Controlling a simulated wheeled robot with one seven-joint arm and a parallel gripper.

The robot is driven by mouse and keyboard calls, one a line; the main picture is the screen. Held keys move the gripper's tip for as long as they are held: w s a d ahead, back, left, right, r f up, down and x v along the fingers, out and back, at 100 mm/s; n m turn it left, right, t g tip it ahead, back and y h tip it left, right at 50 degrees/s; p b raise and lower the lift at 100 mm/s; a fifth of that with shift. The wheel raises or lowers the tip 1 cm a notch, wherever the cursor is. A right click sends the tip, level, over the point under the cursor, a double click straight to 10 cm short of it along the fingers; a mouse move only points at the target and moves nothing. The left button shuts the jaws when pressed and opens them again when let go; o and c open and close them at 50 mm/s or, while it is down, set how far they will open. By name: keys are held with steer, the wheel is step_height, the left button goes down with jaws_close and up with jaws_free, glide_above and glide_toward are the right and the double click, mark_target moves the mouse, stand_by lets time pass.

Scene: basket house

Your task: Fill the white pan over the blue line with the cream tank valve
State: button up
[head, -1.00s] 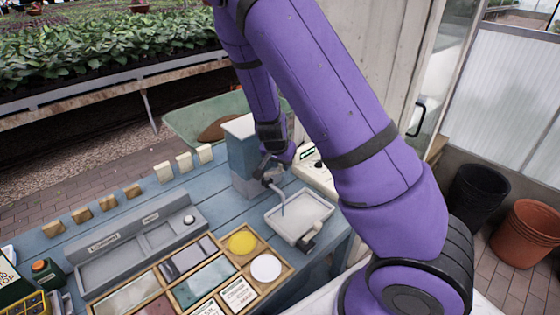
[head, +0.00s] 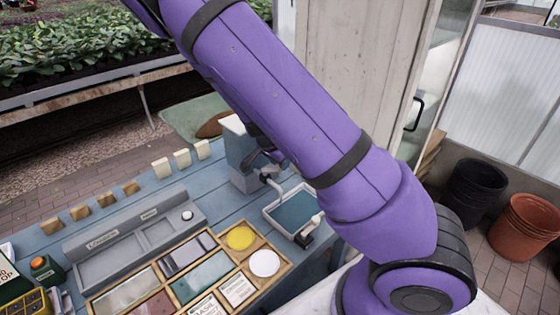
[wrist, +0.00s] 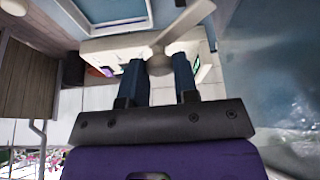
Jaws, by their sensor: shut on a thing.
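The white pan (head: 270,217) sits on the blue bench below the tank's spout (head: 271,181). Its floor now looks blue-teal, with the pale rim showing around it. I cannot make out the blue line. The grey-blue tank (head: 241,176) stands behind the pan, partly covered by my arm. In the wrist view, my gripper (wrist: 160,70) is shut on the cream tank valve (wrist: 187,27), a cream bar slanting across the fingertips. In the head view, my arm mostly hides the gripper and valve. I cannot tell whether water is running.
A wooden tray (head: 212,262) with several coloured compartments lies left of the pan. A grey two-bay holder (head: 120,240) and several small blocks stand farther left. A small black-and-white fitting (head: 308,232) is at the pan's right edge. Flower pots stand on the floor at right.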

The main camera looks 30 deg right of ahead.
steer(key=o, duration=0.9)
steer(key=shift+o, duration=0.2)
steer(key=v, duration=1)
steer(key=shift+a+r, duration=0.25)
steer(key=shift+r, duration=0.05)
